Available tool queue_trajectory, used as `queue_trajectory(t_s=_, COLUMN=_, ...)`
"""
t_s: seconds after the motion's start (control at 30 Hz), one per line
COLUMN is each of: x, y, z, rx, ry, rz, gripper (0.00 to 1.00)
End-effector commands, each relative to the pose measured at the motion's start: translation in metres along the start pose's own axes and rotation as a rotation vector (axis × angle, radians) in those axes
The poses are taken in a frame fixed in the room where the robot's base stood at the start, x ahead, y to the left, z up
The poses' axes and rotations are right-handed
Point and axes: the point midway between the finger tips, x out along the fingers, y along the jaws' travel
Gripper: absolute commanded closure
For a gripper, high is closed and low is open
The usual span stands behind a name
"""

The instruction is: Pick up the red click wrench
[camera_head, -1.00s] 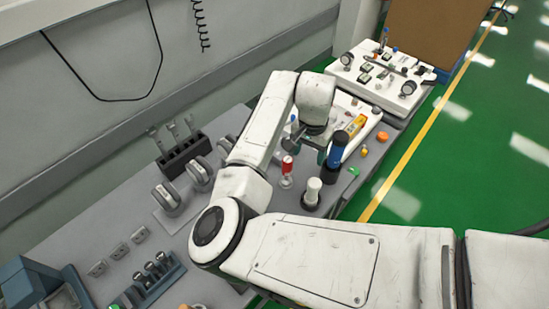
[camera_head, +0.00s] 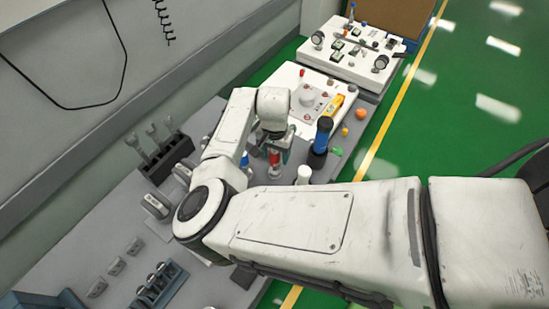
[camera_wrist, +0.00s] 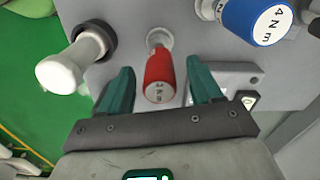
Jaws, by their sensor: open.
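The red click wrench (camera_wrist: 159,76) stands upright on the grey cart top, its red handle end marked "Nm" facing the wrist camera. It also shows in the head view (camera_head: 274,160), partly behind my gripper. My gripper (camera_wrist: 160,92) is open, with one green finger on each side of the red handle in the wrist view. The fingers look apart from the handle; a narrow gap shows on both sides. In the head view my gripper (camera_head: 272,150) is over the wrench from above. Whether the fingertips reach down past the handle's top is hard to tell.
A tall black-and-blue tool (camera_head: 320,140) stands nearby. A white panel (camera_head: 303,97) lies beyond.

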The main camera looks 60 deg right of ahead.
Motion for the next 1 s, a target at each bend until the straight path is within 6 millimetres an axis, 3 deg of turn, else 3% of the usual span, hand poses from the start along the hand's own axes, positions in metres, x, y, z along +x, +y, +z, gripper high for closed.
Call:
queue_trajectory(t_s=0.2, x=0.025, y=0.000, z=-0.001, rx=-0.001, ry=-0.002, rz=0.000, gripper=0.36)
queue_trajectory(t_s=0.5, x=0.029, y=-0.001, z=0.000, rx=-0.001, ry=0.000, rz=0.000, gripper=0.37)
queue_trajectory(t_s=1.0, x=0.029, y=0.000, z=0.000, rx=-0.001, ry=0.000, rz=0.000, gripper=0.85)
